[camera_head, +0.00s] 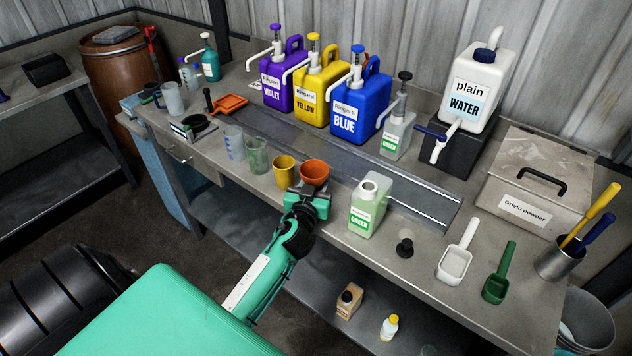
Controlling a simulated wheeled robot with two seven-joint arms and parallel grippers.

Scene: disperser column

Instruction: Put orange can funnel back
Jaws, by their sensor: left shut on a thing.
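My left gripper (308,196) is shut on the orange funnel (315,171), a small cup-like piece with its wide mouth facing up. The gripper holds it at the front edge of the workbench, between a yellow cup (284,171) and the open green bottle (368,207). The gripper hides the funnel's lower part, so I cannot tell whether it touches the bench. My right gripper is not in view.
Violet (278,82), yellow (318,95) and blue (360,107) pump jugs stand behind a metal rail (420,199). A black cap (405,247) and two scoops, white (457,258) and green (498,278), lie at the right.

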